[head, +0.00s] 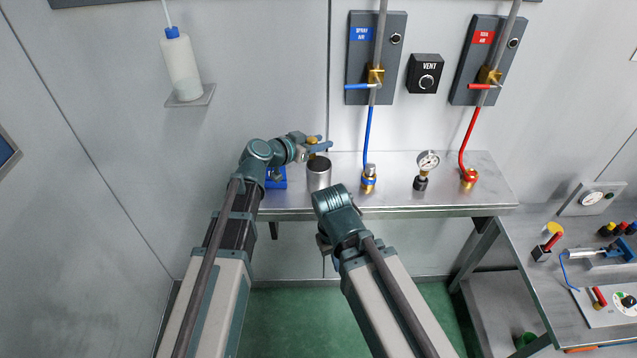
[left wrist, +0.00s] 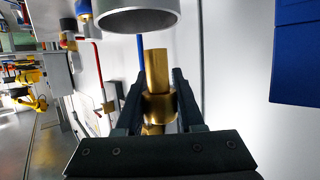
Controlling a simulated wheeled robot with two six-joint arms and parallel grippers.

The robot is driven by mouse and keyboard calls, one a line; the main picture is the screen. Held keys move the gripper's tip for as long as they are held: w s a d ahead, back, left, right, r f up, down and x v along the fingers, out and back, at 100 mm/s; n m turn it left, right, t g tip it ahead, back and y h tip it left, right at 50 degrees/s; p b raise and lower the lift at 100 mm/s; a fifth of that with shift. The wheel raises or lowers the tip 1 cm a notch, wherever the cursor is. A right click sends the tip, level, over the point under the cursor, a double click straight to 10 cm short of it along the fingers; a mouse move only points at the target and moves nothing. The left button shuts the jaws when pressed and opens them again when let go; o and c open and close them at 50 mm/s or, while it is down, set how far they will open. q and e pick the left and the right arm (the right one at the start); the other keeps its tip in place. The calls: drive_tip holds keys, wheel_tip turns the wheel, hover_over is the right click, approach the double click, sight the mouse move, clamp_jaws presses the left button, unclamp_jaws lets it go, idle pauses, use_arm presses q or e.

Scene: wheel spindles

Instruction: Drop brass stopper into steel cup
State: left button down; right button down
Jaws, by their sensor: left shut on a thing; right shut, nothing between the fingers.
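The steel cup (head: 319,176) stands upright on the steel shelf, with its open mouth facing up. My left gripper (head: 320,146) is just above and behind the cup's rim in the head view. It is shut on the brass stopper (head: 312,139). In the left wrist view the stopper (left wrist: 157,70) sits between the two dark fingers, and the cup's rim (left wrist: 140,24) shows close by, apart from it. My right gripper (head: 326,192) is in front of the shelf, lower and nearer, shut and empty; its fingertips are mostly hidden by its own wrist.
A blue block (head: 276,180) stands left of the cup on the shelf (head: 405,195). A blue-hosed fitting (head: 369,179), a gauge (head: 427,163) and a red-hosed fitting (head: 470,177) stand to the right. A wash bottle (head: 182,68) is on the wall. A side bench (head: 530,280) holds instruments.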

use_arm(q)
drive_tip(key=shift+f, duration=0.1)
drive_tip(key=shift+c, duration=2.2)
unclamp_jaws()
drive_tip(key=p+v, duration=0.5)
drive_tip(key=v, duration=0.8)
drive_tip(key=shift+s+a, duration=0.25)
drive_tip(key=shift+s, duration=0.05)
